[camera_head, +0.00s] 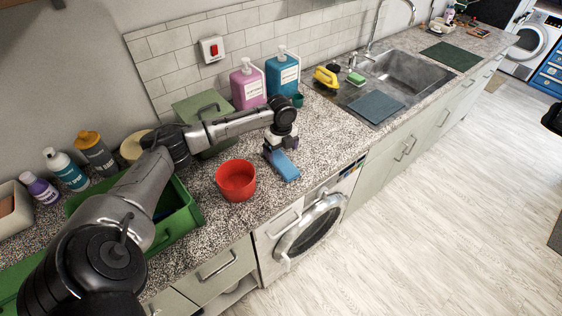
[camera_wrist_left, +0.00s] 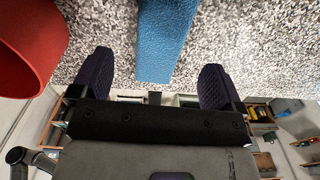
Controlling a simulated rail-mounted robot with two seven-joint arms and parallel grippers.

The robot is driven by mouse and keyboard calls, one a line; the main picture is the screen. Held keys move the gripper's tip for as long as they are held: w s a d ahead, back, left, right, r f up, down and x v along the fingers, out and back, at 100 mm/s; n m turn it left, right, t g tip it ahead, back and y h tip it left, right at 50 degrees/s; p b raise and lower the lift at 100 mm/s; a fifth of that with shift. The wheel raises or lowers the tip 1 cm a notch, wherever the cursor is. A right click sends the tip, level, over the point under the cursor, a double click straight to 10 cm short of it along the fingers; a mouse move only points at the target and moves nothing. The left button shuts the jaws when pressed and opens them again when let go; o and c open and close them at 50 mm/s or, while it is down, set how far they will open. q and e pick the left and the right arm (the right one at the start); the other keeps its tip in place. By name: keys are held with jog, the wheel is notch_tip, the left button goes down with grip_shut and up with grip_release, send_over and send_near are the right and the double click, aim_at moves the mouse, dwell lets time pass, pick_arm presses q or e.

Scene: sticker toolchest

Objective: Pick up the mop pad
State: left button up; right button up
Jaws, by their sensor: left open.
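The mop pad, a flat blue oblong (camera_head: 286,167), lies on the speckled counter near its front edge, right of the red bowl. My left gripper (camera_head: 279,152) is at the pad's rear end, pointing down and partly covering it. In the left wrist view the blue pad (camera_wrist_left: 166,35) runs between the two dark, spread fingers (camera_wrist_left: 155,66), with a gap on each side. The left gripper is open and holds nothing. Whether its fingertips reach the counter cannot be told. My right gripper does not show.
A red bowl (camera_head: 236,181) stands close left of the gripper, also in the left wrist view (camera_wrist_left: 30,45). Pink (camera_head: 247,86) and blue (camera_head: 282,75) bottles stand behind. A green toolbox (camera_head: 178,222) is under my left arm. The sink (camera_head: 408,72) lies right.

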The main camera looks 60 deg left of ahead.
aim_at(281, 160)
pick_arm(q)
jog(key=shift+f+p, duration=0.4)
jog(key=shift+f, duration=0.3)
notch_tip(281, 160, down, 3)
jog(key=shift+f+p, duration=0.15)
jog(key=shift+p, duration=0.35)
jog(key=shift+a+f, duration=0.1)
jog(key=shift+f, duration=0.45)
jog(key=c, duration=1)
jog(key=shift+r, duration=0.1)
